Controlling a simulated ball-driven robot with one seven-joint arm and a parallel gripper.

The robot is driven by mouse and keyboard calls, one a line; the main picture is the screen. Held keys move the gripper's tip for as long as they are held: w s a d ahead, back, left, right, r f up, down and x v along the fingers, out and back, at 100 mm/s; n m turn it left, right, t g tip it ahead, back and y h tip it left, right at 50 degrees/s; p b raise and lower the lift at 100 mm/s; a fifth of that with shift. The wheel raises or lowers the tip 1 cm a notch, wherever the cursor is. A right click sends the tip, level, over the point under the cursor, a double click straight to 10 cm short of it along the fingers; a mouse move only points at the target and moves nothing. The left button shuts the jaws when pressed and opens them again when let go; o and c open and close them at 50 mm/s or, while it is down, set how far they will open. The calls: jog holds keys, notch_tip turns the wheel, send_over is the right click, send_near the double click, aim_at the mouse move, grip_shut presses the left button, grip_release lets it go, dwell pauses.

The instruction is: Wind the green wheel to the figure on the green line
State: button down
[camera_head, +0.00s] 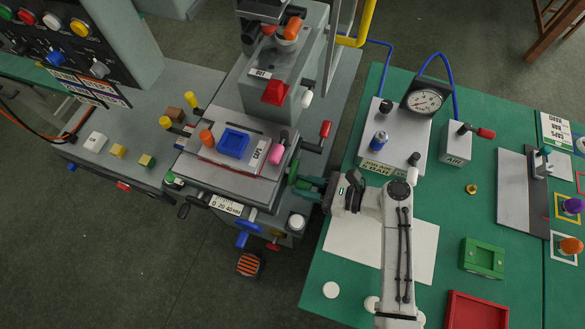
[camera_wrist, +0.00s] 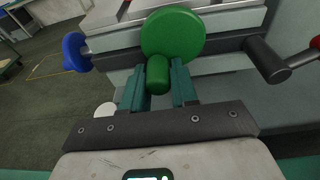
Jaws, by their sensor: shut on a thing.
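The green wheel (camera_wrist: 180,32) is a round disc on the side of the grey machine, large at the top middle of the wrist view. A green handle (camera_wrist: 157,76) sticks out from it towards my wrist. My gripper (camera_wrist: 158,88) has its teal fingers on both sides of that handle and is shut on it. In the head view my gripper (camera_head: 308,187) reaches to the machine's right side, and the wheel (camera_head: 293,171) is partly hidden there. A white scale label (camera_head: 226,205) with small figures is on the machine's front. I cannot make out a green line or its figure.
A blue wheel (camera_wrist: 74,52) and a dark cylinder handle (camera_wrist: 266,60) flank the green wheel. A red-tipped lever (camera_head: 325,129) stands above my gripper. The green bench (camera_head: 330,270) carries a pressure gauge (camera_head: 427,101), a green block (camera_head: 482,258) and a red tray (camera_head: 476,312).

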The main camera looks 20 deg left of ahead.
jog(key=shift+w+a+f+b, duration=0.2)
jog(key=shift+w+f, duration=0.1)
jog(key=shift+w, duration=0.15)
jog(key=shift+w+a+f+b, duration=0.15)
jog(key=shift+w+f, duration=0.1)
jog(key=shift+w, duration=0.2)
jog(key=shift+d+r, duration=0.1)
jog(key=shift+w+r, duration=0.1)
jog(key=shift+w, duration=0.05)
